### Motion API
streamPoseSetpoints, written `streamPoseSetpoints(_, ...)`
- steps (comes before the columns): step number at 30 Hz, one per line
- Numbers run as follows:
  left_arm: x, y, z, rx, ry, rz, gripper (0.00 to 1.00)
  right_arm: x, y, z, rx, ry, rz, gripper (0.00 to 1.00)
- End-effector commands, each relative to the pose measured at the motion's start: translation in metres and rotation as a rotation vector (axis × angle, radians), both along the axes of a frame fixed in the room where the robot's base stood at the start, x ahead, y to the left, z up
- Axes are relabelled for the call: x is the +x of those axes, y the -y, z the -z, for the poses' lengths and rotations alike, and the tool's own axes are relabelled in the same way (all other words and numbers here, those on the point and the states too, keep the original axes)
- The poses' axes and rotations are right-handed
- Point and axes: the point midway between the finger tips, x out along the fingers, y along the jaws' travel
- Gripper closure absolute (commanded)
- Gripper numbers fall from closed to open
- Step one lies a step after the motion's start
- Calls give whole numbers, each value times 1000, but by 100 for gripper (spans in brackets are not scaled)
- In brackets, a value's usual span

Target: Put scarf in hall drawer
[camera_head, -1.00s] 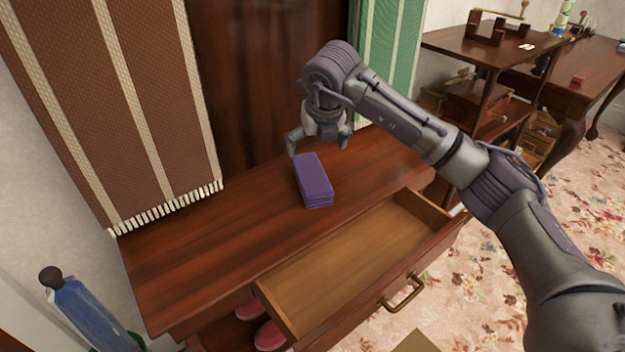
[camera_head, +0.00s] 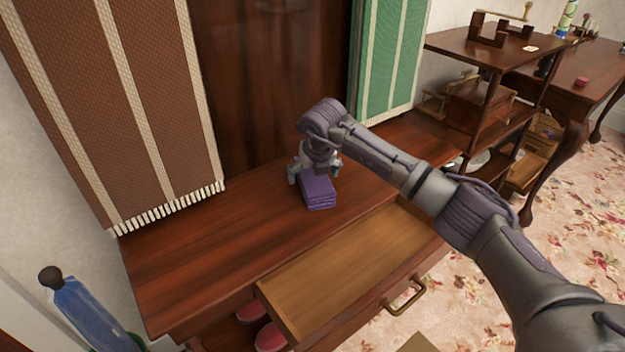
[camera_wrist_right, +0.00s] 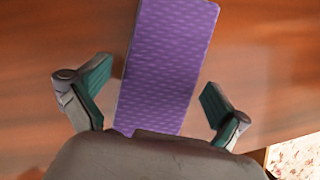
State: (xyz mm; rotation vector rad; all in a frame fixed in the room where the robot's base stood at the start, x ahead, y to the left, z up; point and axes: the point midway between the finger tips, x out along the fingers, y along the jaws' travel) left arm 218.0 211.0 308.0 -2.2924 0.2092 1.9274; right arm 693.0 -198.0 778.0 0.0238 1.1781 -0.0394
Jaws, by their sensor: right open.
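The purple folded scarf (camera_head: 318,192) lies on top of the wooden cabinet (camera_head: 200,250). In the right wrist view the scarf (camera_wrist_right: 168,62) lies between the two spread fingers, with a gap on each side. My right gripper (camera_head: 315,175) is open, pointing down over the far end of the scarf; in the wrist view the gripper (camera_wrist_right: 150,105) holds nothing. The drawer (camera_head: 345,262) below the cabinet top is pulled open, and its visible inside is empty. My left gripper is out of view.
Pink shoes (camera_head: 268,335) sit under the drawer. A blue object with a dark knob (camera_head: 85,312) stands at lower left. A shelf table (camera_head: 450,45) stands to the right. Brown (camera_head: 120,110) and green (camera_head: 388,55) textiles hang behind the cabinet top.

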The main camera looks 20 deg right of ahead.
Motion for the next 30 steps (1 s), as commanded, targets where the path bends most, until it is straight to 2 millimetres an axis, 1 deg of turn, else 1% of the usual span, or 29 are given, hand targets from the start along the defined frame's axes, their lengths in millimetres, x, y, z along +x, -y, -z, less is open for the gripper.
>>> streamPoseSetpoints(2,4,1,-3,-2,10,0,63,1,0,1,0,1,0,0)
streamPoseSetpoints(6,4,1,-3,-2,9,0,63,0,0,1,0,1,0,0)
streamPoseSetpoints(11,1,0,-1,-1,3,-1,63,0,0,0,0,0,0,27)
streamPoseSetpoints(18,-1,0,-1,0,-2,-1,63,0,0,0,1,1,1,67)
streamPoseSetpoints(19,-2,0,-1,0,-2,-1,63,0,0,0,1,1,1,70)
streamPoseSetpoints(26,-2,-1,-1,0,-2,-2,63,1,0,-2,1,2,1,70)
streamPoseSetpoints(30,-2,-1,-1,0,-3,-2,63,1,0,-11,2,3,0,70)
